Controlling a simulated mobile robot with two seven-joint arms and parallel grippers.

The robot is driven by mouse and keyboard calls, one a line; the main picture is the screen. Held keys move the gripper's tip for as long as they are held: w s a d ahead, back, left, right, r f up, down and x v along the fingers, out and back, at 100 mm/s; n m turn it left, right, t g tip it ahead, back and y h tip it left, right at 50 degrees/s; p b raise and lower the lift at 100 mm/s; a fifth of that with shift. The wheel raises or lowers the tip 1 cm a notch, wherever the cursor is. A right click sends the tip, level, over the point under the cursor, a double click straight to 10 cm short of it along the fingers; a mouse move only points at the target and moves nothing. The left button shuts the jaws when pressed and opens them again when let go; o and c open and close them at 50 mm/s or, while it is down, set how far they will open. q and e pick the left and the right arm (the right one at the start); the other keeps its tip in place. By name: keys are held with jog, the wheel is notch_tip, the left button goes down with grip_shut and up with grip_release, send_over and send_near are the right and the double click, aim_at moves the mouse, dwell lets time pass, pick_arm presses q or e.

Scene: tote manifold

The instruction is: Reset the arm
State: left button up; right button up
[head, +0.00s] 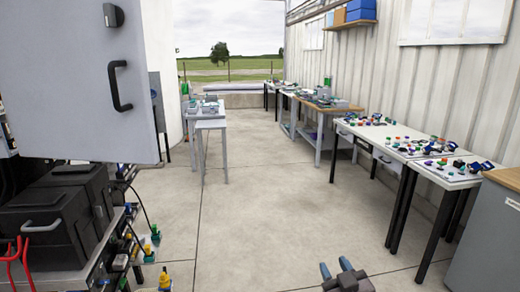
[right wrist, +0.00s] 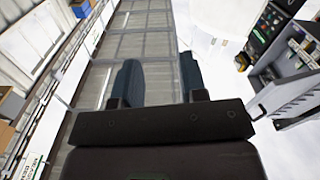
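My right gripper (head: 336,267) shows at the bottom edge of the head view, above the bare concrete floor. Its two dark blue-grey fingers stand apart. In the right wrist view the same fingers (right wrist: 158,76) have a clear gap between them with nothing in it, so the gripper is open and empty. It touches nothing that I can see. My left gripper and left arm are not in view.
A white table (head: 378,133) with many small coloured parts and a grey cabinet (head: 487,235) stand at right. A white door with black handles (head: 80,75) and black cases (head: 50,225) are close at left. The floor (head: 265,200) between is clear.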

jog(key=s+d+f+m+g+h, duration=0.1)
jog(key=s+d+f+g, duration=0.2)
jog(key=s+f, duration=0.8)
jog(key=s+d+f+m+g+h, duration=0.2)
jog(key=s+d+f, duration=0.5)
jog(key=s+f, duration=0.5)
jog(key=shift+s+d+g, duration=0.35)
jog(key=shift+s+g, duration=0.45)
jog(key=shift+s, duration=0.2)
